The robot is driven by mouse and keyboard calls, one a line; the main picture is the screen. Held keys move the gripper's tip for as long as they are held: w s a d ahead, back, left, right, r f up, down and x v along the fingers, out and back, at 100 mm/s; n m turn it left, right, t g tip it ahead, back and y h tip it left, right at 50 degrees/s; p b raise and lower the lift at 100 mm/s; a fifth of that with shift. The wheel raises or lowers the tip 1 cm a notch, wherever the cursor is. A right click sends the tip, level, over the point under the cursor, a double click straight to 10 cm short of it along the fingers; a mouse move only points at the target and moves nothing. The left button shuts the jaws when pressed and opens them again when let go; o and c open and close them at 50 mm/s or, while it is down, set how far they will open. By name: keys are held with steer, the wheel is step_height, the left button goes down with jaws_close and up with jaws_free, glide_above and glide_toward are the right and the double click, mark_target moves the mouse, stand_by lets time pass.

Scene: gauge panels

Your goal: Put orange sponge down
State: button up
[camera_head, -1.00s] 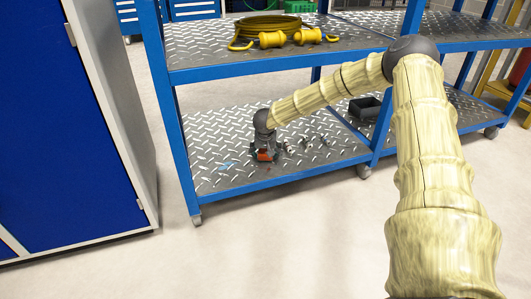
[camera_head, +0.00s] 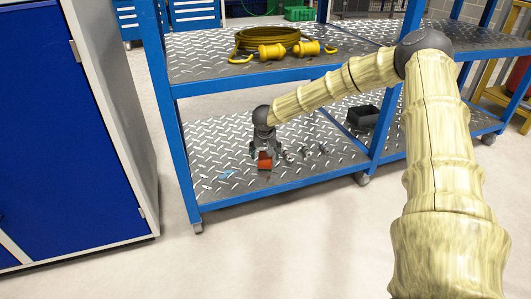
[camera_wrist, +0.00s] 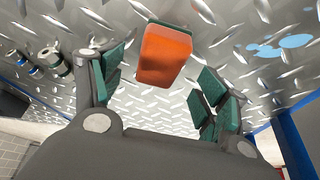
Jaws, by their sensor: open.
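The orange sponge (camera_head: 264,161) is a small orange block on the lower diamond-plate shelf (camera_head: 215,160) of the blue rack. My gripper (camera_head: 264,147) is at the sponge, over the lower shelf. In the wrist view its green-padded fingers (camera_wrist: 160,85) are spread apart, with clear gaps on both sides of the sponge. The sponge appears to rest on the plate.
Several small metal parts (camera_head: 305,153) lie right of the sponge. A black bin (camera_head: 363,116) stands farther right. A coiled yellow cable (camera_head: 268,40) lies on the upper shelf, above my forearm. A blue cabinet (camera_head: 60,130) stands at left. The shelf's left part is mostly bare.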

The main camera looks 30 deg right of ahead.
steer(key=shift+p+v, duration=0.45)
steer(key=shift+v, duration=0.5)
